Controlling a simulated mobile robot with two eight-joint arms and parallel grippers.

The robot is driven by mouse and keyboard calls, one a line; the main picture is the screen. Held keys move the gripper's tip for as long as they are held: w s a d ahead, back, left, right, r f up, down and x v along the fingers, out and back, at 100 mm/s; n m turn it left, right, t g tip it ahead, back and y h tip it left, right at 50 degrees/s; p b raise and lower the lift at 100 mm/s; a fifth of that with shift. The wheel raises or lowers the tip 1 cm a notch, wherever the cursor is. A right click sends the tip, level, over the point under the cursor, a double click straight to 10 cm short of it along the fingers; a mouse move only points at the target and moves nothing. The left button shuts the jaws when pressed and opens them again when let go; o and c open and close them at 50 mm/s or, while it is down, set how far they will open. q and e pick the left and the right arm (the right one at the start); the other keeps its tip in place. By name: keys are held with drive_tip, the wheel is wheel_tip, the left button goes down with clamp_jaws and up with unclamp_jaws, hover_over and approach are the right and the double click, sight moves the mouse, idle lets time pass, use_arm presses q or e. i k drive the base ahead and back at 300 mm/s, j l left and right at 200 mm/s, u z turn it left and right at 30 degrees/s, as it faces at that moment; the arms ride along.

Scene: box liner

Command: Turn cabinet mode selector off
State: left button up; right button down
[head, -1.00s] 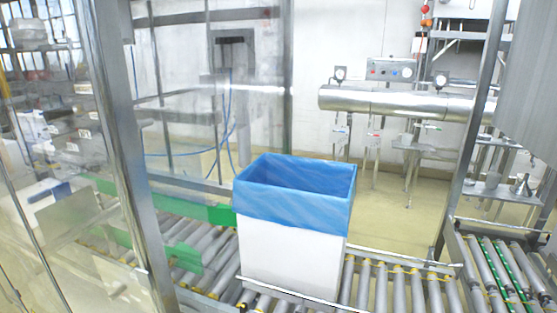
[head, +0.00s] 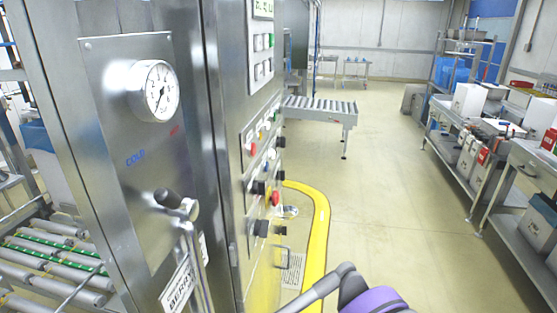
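The steel cabinet (head: 235,150) stands close on the left, its narrow control side seen at a steep angle. That side carries a plate (head: 262,135) with small red, yellow and other buttons. Below it are black knobs (head: 258,187) and a red button (head: 275,198). A larger black switch (head: 261,228) sits lower down. I cannot tell which of these is the mode selector, nor its setting, because labels are too small and oblique.
A pressure gauge (head: 154,91) and a lever (head: 176,201) are on the cabinet's front face. A roller conveyor (head: 50,250) is at the lower left. A yellow floor strip (head: 322,225) curves by the cabinet. Shelves (head: 470,120) line the right; the middle floor is clear.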

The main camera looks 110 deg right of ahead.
sight(259, 187)
drive_tip(key=j+z, duration=0.1)
drive_tip(key=z, duration=0.25)
drive_tip(key=k+z, duration=0.1)
drive_tip(key=z, duration=0.25)
drive_tip(key=k+j+z, duration=0.1)
drive_tip(key=z, duration=2.85)
